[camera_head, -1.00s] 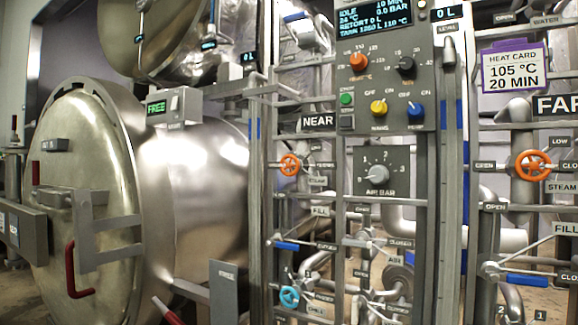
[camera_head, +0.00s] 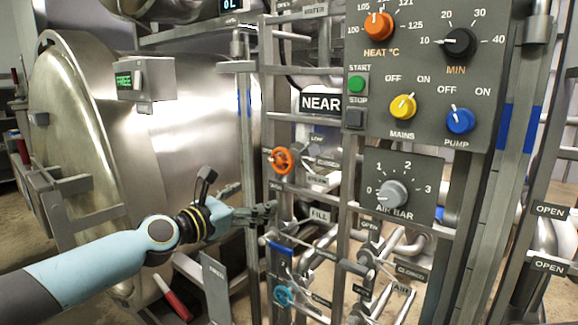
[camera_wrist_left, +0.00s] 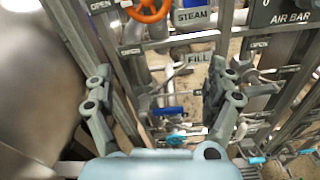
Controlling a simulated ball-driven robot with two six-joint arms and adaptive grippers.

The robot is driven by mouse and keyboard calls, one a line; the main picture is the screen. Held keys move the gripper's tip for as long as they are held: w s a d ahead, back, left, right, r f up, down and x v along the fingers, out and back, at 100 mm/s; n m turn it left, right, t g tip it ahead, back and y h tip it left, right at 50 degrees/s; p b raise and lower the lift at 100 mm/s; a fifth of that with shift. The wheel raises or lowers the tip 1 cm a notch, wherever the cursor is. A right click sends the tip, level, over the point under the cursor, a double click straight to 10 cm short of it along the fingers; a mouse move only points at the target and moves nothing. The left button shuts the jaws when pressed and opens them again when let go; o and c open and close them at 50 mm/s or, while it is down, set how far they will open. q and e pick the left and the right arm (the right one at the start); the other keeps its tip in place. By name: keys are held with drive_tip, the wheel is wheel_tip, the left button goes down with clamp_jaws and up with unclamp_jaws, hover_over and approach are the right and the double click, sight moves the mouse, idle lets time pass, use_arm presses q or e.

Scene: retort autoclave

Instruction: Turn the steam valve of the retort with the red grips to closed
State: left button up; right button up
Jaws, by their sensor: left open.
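The steam valve is an orange handwheel (camera_head: 281,161) on the pipe frame below the NEAR sign (camera_head: 320,102). A STEAM plate (camera_head: 317,180) sits just below and right of it. The handwheel also shows at the top edge of the left wrist view (camera_wrist_left: 149,10). The near retort (camera_head: 190,130) is the big steel vessel on the left; a red grip (camera_head: 172,300) shows low in front of it. My left gripper (camera_head: 268,212) is open and empty, below and slightly left of the handwheel, apart from it. My right gripper is not in view.
A blue lever (camera_head: 280,247) and a blue handwheel (camera_head: 284,295) sit lower on the same frame. A control panel (camera_head: 425,70) with knobs is to the right, above the AIR BAR dial (camera_head: 392,194). Posts and crossbars crowd the valves.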

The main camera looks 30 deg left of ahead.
use_arm(q)
drive_tip(key=p, duration=0.2)
approach(280, 162)
drive_tip(key=shift+m, duration=0.3)
drive_tip(key=w+b, duration=0.1)
drive_tip(key=w, duration=0.3)
drive_tip(key=w+b, duration=0.1)
drive_tip(key=w, duration=0.4)
drive_tip(key=shift+w+d+f+b, duration=0.15)
drive_tip(key=shift+d+f+b, duration=0.1)
drive_tip(key=shift+b, duration=0.15)
drive_tip(key=shift+w+r, duration=0.1)
drive_tip(key=shift+w, duration=0.4)
drive_tip(key=shift+d, duration=0.1)
drive_tip(key=c, duration=1.2)
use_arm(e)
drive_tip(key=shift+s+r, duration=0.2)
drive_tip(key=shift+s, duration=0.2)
